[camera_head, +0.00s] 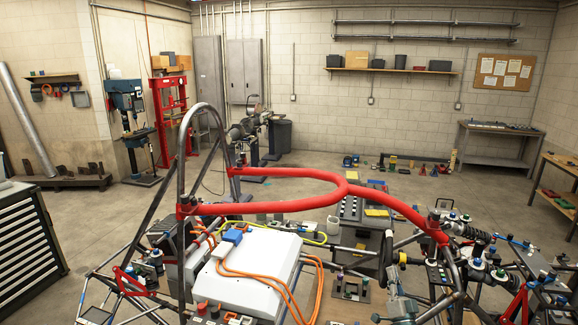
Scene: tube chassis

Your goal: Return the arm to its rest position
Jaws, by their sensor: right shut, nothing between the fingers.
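I do not see my left gripper. The tube chassis (187,140) fills the lower half of the view, with a grey hoop at left and red-covered tubes (290,206) across the middle.
A white box (255,275) with orange cables (318,285) sits inside the chassis. A workbench (498,140) stands at the back right. The floor (100,215) between the cabinet and the chassis is clear.

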